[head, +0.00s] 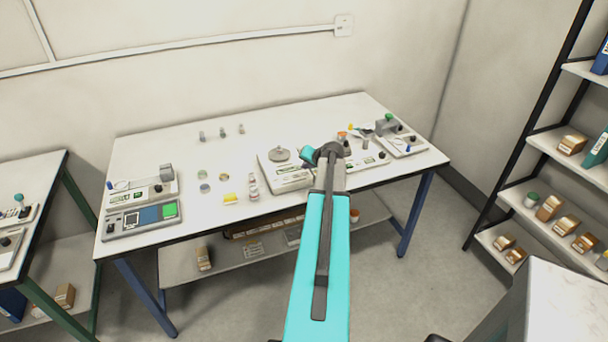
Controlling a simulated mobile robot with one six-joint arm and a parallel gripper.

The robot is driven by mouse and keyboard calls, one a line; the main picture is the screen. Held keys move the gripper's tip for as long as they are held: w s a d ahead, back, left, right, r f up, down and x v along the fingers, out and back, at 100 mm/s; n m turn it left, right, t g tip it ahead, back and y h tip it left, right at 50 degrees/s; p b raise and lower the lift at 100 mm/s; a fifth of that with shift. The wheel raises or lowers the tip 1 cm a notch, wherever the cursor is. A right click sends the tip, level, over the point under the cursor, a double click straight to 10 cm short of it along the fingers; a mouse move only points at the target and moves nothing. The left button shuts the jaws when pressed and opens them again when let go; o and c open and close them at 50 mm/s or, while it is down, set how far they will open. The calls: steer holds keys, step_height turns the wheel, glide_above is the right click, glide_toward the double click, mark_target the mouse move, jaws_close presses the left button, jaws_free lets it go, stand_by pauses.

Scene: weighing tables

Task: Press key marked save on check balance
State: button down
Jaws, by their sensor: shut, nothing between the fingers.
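Several balances stand on the long white table (140,148). The middle one (289,180) has a round grey pan on top and a front panel with a display. Another balance (368,164) lies just right of my arm, partly hidden by it. One more (404,146) is at the table's right end, and one (140,196) is at the left end. Labels and key marks are too small to read, so I cannot tell which is the check balance or where the save key is. My gripper (303,156) is small, shut and empty, above the middle balance's right side.
Boxes sit on the lower shelf. A side table (40,178) is at left, a shelf rack (560,140) at right.

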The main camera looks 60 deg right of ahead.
steer(key=shift+f, duration=0.1)
stand_by(0.3)
steer(key=shift+f+b, duration=0.3)
steer(key=shift+b, duration=0.2)
steer(key=shift+s+f+b, duration=0.1)
steer(key=shift+f+b, duration=0.3)
steer(key=shift+b, duration=0.05)
stand_by(0.8)
steer(key=shift+r, duration=0.2)
stand_by(0.3)
steer(key=shift+r, duration=0.6)
steer(key=shift+r, duration=0.1)
step_height(320, 180, up, 5)
steer(key=shift+f+p, duration=0.1)
steer(key=shift+p, duration=1.1)
